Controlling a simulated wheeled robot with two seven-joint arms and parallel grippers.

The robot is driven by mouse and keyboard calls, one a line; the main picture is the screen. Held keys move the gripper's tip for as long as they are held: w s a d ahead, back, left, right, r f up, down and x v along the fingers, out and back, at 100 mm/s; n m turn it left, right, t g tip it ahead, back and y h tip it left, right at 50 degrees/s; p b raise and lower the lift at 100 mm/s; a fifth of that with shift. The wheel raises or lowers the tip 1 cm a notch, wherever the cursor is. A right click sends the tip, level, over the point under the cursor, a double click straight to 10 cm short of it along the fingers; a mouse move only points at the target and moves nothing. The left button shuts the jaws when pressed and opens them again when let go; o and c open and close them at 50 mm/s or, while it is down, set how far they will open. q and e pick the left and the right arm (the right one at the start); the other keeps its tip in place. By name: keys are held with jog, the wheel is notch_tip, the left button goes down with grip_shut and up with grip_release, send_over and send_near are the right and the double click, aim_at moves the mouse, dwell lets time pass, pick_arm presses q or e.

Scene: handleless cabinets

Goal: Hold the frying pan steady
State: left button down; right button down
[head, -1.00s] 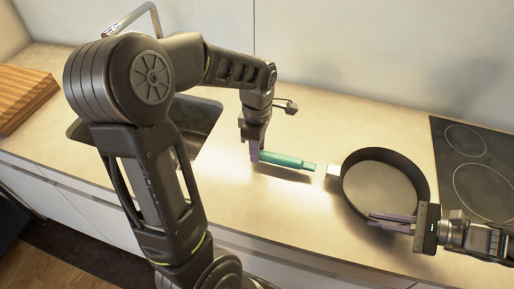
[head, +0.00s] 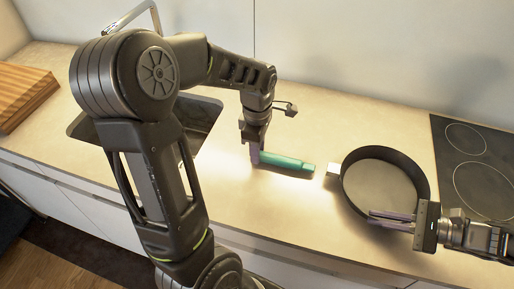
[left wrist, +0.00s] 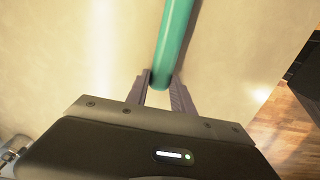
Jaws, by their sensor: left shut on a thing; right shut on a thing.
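The dark round frying pan (head: 385,186) sits flat on the counter, just left of the cooktop. My right gripper (head: 390,219) is shut on the pan's near rim, one finger reaching inside it. My left gripper (head: 256,152) points down and is shut on a teal rod-shaped object (head: 290,163), left of the pan. The left wrist view shows the teal object (left wrist: 175,40) between the two fingers (left wrist: 162,90). Its paler end points towards the pan. A small white block (head: 333,170) is at the pan's left side; I cannot tell whether it belongs to the pan.
The black cooktop (head: 474,160) lies to the right. A sink (head: 200,112) with a tap (head: 135,15) is at the left, partly behind my left arm. A wooden board (head: 25,98) lies at far left. The counter (head: 340,115) behind the pan is clear.

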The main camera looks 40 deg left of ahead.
pick_arm(q)
jog(key=shift+f, duration=0.3)
pick_arm(e)
jog(key=shift+d+f, duration=0.15)
jog(key=shift+f, duration=0.2)
pick_arm(q)
jog(key=c, duration=1)
grip_release()
jog(key=shift+r, duration=0.1)
notch_tip(320, 180, up, 12)
jog(key=shift+s+f, duration=0.1)
pick_arm(e)
jog(key=c, duration=1.5)
grip_release()
jog(key=shift+r, duration=0.25)
jog(key=shift+w, duration=0.1)
